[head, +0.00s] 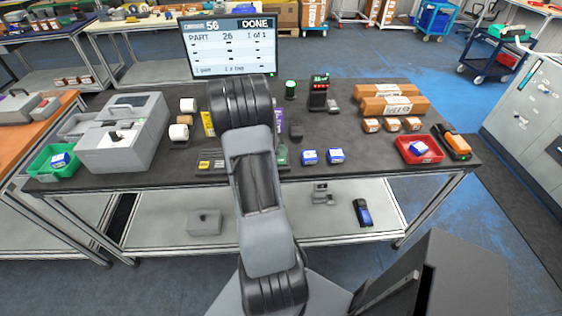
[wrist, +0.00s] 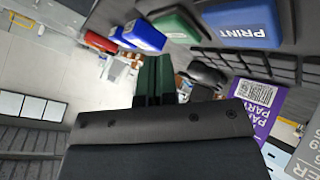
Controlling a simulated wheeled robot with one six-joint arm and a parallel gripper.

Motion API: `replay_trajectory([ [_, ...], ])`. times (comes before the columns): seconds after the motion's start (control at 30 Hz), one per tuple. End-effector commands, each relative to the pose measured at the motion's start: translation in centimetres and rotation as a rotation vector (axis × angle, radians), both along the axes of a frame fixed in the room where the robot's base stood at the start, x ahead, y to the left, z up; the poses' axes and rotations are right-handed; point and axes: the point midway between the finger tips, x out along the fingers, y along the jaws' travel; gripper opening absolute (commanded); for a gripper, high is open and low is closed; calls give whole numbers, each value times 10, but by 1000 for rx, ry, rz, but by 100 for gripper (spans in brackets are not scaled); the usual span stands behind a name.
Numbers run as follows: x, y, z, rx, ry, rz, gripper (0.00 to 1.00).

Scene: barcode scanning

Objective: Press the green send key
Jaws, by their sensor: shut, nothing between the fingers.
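The green key (wrist: 182,27) shows at the top of the wrist view, beside the blue key marked PRINT (wrist: 243,22). A small green patch, likely the same key (head: 282,156), shows at the right edge of my arm in the head view. My gripper (wrist: 153,75) is shut and empty, its dark fingers pointing up the wrist picture toward the green key's side. They look apart from it, but I cannot tell the exact gap. In the head view my arm hides the gripper and most of the keypad.
The monitor (head: 229,50) reads DONE. Two blue-topped boxes (head: 322,156) and a red tray (head: 419,149) stand right of my arm. A grey machine (head: 125,137) and green tray (head: 54,163) stand left. A purple PART card (wrist: 262,102) shows in the wrist view.

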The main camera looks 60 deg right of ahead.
Motion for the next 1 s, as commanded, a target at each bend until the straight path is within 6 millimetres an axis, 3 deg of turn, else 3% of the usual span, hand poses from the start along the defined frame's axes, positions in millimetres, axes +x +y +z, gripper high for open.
replay_trajectory([
  [1.0, 1, 0, -9, 0, 0, 0, 0],
])
